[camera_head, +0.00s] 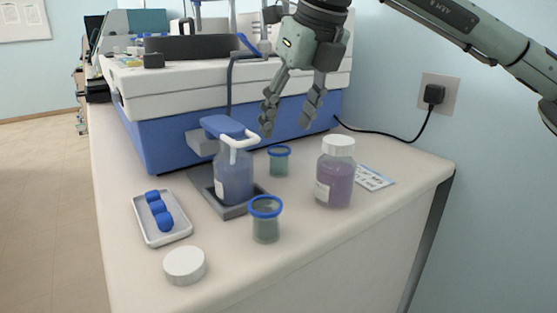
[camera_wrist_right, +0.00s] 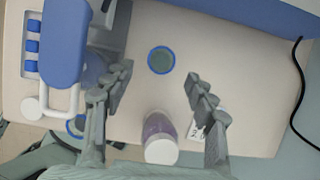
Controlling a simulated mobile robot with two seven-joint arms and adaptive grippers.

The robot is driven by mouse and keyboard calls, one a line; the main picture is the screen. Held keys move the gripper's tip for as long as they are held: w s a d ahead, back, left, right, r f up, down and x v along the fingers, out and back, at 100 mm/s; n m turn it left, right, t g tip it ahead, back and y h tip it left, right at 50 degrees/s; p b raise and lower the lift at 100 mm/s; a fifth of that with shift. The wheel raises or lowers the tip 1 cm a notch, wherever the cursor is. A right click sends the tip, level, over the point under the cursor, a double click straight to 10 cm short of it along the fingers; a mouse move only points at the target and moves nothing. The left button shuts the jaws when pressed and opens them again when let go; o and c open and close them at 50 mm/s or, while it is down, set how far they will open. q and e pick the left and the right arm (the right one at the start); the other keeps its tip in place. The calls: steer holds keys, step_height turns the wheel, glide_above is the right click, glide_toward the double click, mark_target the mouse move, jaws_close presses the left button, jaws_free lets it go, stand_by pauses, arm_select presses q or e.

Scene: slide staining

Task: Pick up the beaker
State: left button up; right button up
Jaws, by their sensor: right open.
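Two small beakers with blue rims stand on the white counter. The back beaker (camera_head: 279,161) is beside the blue machine, and the front beaker (camera_head: 265,222) is nearer the counter's front edge. In the right wrist view the back beaker (camera_wrist_right: 161,60) shows from above between and slightly beyond the fingertips; the front beaker (camera_wrist_right: 76,126) is partly hidden at the lower left. My right gripper (camera_head: 288,117) is open and empty, above the counter near the back beaker; its two fingers also frame the right wrist view (camera_wrist_right: 158,84). My left gripper is not in view.
A purple jar with white cap (camera_head: 336,178) stands right of the beakers. A bottle (camera_head: 234,177) sits under a blue-topped stand at the left. A tray with blue pieces (camera_head: 143,221), a white lid (camera_head: 184,265) and a card (camera_head: 375,178) lie on the counter. The blue machine (camera_head: 170,145) stands behind.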

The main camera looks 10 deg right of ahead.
mark_target(279, 150)
steer(key=p+x, duration=0.1)
steer(key=x, duration=0.6)
steer(key=shift+w+f, duration=0.1)
steer(key=shift+f, duration=0.1)
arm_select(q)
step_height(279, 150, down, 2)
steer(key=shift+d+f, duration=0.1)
arm_select(e)
steer(key=c, duration=1.1)
